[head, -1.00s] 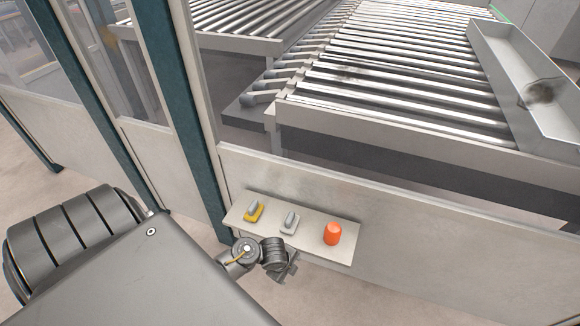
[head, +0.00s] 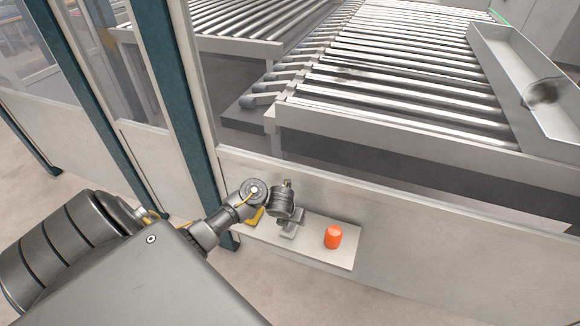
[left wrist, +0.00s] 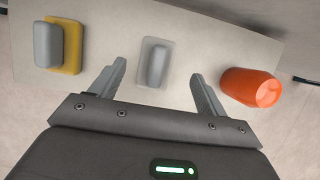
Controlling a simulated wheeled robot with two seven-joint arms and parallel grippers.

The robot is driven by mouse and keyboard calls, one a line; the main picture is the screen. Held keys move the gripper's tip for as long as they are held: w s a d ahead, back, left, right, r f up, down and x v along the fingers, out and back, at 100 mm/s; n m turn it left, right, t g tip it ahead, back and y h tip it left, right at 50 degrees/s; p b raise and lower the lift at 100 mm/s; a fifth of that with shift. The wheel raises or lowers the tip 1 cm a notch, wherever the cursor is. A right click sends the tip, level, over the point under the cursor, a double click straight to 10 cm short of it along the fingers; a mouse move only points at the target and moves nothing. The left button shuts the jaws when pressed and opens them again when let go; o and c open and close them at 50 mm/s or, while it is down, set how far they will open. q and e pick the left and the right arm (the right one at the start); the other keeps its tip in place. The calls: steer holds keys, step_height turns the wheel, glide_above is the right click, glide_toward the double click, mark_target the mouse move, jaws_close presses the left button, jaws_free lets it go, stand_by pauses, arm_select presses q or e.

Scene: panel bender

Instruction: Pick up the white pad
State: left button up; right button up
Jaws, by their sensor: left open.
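The white pad (left wrist: 155,62), a pale plate with a grey upright handle, lies on a small shelf (head: 320,257). In the left wrist view it sits between and just beyond the fingertips of my left gripper (left wrist: 158,75), which is open and empty. In the head view my left gripper (head: 291,228) is over the shelf and hides the pad. A yellow pad (left wrist: 60,47) with a similar grey handle lies to its left, partly hidden behind my arm in the head view (head: 254,216). My right gripper is not in view.
An orange cylinder (head: 333,236) stands on the shelf to the right of the pad; it is close to the right finger in the left wrist view (left wrist: 252,87). A low panel (head: 420,215) rises behind the shelf. A roller conveyor (head: 400,75) lies beyond it.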

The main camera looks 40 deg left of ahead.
mark_target(289, 232)
arm_select(q)
steer(key=shift+a+b+x, duration=0.1)
steer(key=shift+b+x, duration=0.45)
steer(key=shift+x, duration=1)
steer(key=shift+a+b+x, duration=0.15)
steer(key=shift+b+x, duration=0.35)
steer(key=shift+x, duration=1)
steer(key=shift+r, duration=0.1)
steer(key=c, duration=1)
steer(key=shift+c, duration=0.2)
steer(key=shift+r, duration=0.1)
